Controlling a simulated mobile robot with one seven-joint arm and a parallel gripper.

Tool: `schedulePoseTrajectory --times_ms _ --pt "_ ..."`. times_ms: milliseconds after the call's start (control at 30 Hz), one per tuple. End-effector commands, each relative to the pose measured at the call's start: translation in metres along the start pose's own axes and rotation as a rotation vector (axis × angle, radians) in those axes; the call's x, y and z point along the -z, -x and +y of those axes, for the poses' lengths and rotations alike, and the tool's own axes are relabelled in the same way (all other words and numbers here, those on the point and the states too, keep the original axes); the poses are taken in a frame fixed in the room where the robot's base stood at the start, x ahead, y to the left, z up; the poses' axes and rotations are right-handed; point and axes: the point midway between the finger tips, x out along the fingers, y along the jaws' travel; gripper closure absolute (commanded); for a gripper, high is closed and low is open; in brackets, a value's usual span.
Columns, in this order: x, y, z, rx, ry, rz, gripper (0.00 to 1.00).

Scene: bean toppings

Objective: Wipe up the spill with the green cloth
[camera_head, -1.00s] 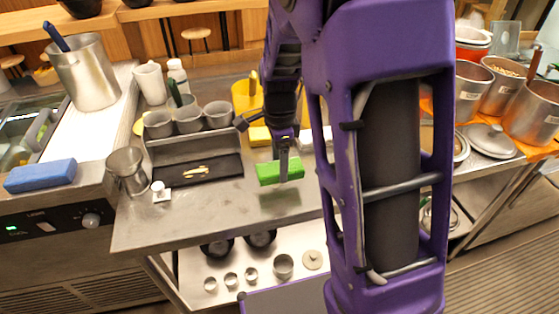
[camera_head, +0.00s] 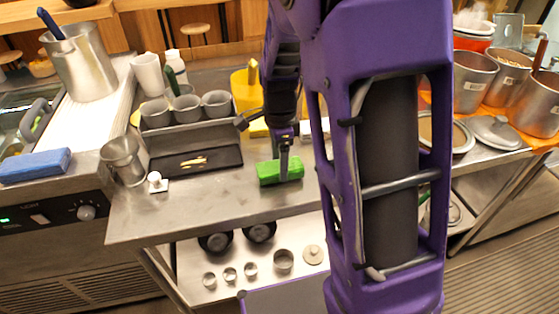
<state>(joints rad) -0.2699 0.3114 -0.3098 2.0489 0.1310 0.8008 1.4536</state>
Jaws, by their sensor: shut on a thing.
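The green cloth (camera_head: 270,172) is a small bright green block shape over the steel counter (camera_head: 215,208), right of the black tray. My gripper (camera_head: 284,172) points down and is shut on the cloth. From this view I cannot tell whether the cloth touches the counter. No spill is clearly visible; my arm hides part of the counter to the right. Small yellowish and reddish bits lie in the black tray (camera_head: 225,158).
Grey cups (camera_head: 216,104) stand behind the tray, with a yellow container (camera_head: 240,92) beside them. A metal pitcher (camera_head: 124,160) and small white item (camera_head: 155,180) are at left. A blue sponge (camera_head: 35,165) lies further left. The counter's front strip is clear.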

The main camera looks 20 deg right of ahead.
Motion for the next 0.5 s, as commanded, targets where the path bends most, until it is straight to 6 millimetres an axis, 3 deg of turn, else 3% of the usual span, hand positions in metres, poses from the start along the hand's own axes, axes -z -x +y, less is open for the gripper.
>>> schedulePoseTrajectory --times_ms 500 --pt "0.0000 -0.0060 0.0000 0.000 0.000 0.000 0.77"
